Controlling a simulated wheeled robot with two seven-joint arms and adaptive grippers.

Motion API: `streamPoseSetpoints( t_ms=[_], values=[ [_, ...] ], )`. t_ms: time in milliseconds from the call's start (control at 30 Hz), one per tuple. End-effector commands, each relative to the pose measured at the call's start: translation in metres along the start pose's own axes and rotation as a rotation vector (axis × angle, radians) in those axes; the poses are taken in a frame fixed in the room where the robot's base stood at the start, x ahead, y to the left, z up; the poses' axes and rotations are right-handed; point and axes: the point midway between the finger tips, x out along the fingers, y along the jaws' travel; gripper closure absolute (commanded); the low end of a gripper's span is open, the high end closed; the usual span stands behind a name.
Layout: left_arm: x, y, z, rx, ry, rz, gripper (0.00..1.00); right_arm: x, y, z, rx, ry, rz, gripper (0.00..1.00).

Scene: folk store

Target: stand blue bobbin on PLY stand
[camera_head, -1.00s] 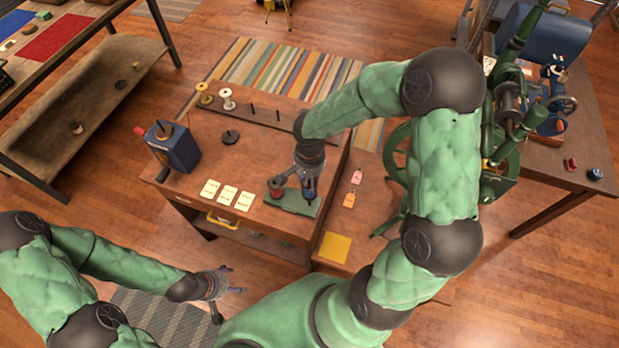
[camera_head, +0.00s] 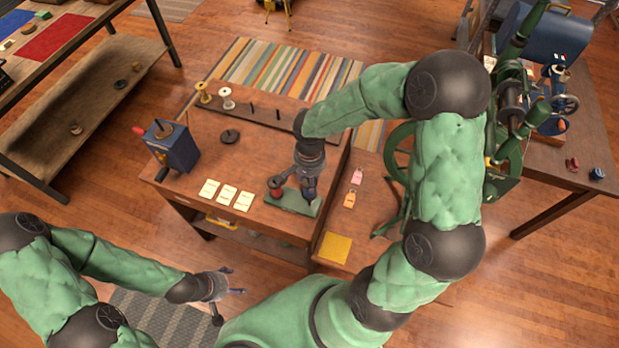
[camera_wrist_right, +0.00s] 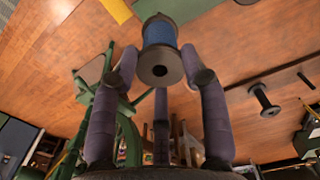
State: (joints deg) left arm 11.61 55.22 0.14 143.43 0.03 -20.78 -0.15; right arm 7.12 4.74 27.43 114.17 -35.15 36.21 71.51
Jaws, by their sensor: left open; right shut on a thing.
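My right gripper (camera_head: 309,184) is shut on the blue bobbin (camera_wrist_right: 159,38), a blue winding between dark end discs. The bobbin shows between the fingers in the right wrist view. In the head view, this gripper is over the right part of a green stand (camera_head: 296,206) near the table's front edge; it partly hides the bobbin. I cannot tell whether the bobbin touches the stand. A red bobbin (camera_head: 277,192) is on the stand's left part. I cannot read a PLY label. My left gripper (camera_head: 226,290) is open and empty, in front of the table.
Three pale cards (camera_head: 226,195) lie left of the stand. A blue box with a crank (camera_head: 172,148) stands at the table's left end. A rack with pegs (camera_head: 265,115) and spools runs along the back. Pink and orange tags (camera_head: 353,188) and a yellow square (camera_head: 336,247) lie to the right.

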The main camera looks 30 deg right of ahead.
Motion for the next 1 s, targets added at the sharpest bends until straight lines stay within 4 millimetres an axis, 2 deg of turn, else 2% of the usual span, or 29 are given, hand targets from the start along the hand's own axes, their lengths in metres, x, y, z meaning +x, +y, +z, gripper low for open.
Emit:
streamPoseSetpoints(
  t_ms=[267,1000],
  values=[
    [0.003,-0.001,0.000,0.000,0.000,0.000,0.27,0.003,0.000,0.000,0.000,0.000,0.000,0.71],
    [0.027,-0.009,-0.001,0.000,0.000,0.000,0.27,0.028,0.000,0.000,0.000,0.000,0.000,0.71]
  ],
)
